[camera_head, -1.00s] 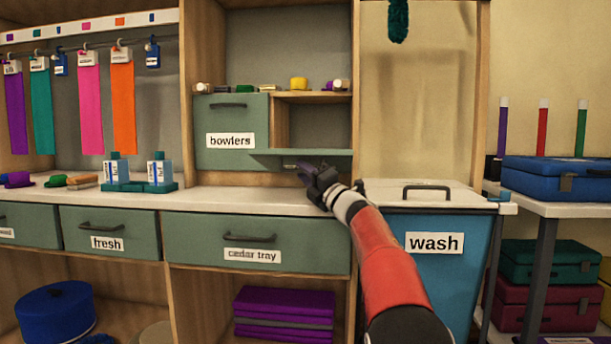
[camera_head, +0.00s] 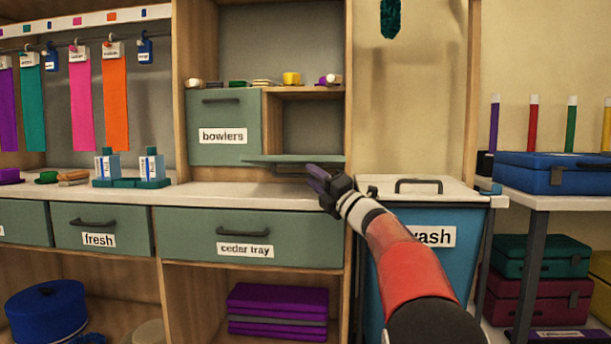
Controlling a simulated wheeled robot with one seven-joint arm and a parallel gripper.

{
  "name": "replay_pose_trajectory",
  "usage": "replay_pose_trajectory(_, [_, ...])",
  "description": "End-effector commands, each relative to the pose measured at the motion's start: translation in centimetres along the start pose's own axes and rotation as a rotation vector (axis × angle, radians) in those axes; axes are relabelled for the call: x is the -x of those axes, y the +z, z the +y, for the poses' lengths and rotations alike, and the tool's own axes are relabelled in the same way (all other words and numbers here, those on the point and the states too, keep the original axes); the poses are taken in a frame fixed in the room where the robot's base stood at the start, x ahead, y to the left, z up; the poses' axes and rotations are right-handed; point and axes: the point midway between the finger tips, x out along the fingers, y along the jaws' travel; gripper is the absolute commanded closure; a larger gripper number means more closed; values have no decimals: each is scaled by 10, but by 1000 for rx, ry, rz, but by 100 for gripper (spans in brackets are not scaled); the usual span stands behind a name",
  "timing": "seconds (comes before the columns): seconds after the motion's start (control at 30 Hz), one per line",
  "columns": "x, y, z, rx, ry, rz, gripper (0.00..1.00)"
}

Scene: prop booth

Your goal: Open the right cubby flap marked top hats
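The right cubby flap (camera_head: 283,159) is a grey-green panel hinged down from the right cubby (camera_head: 312,127). It sticks out nearly level and shows almost edge-on, so its label cannot be read. The cubby above it is open to view and looks empty. A dark handle shows under the flap. My gripper (camera_head: 311,174), with dark purple fingers, is just below the flap's right part, close to the handle. I cannot tell whether it touches the handle or the flap, or whether its fingers are apart.
The left flap marked bowlers (camera_head: 224,152) is shut. Below are the white counter (camera_head: 240,195) and the cedar tray drawer (camera_head: 190,231). The blue wash bin (camera_head: 440,262) stands right of the cabinet, partly behind my arm.

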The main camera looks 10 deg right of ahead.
Motion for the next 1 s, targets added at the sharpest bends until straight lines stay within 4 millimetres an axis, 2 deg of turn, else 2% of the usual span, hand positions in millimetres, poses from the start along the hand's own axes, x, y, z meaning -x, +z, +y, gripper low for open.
replay_pose_trajectory(0.13, [8,1,0,1,-1,-2,67])
replay_pose_trajectory(0.47, [9,1,0,2,-1,-1,67])
replay_pose_trajectory(1.0, [38,10,-23,1,-5,-5,67])
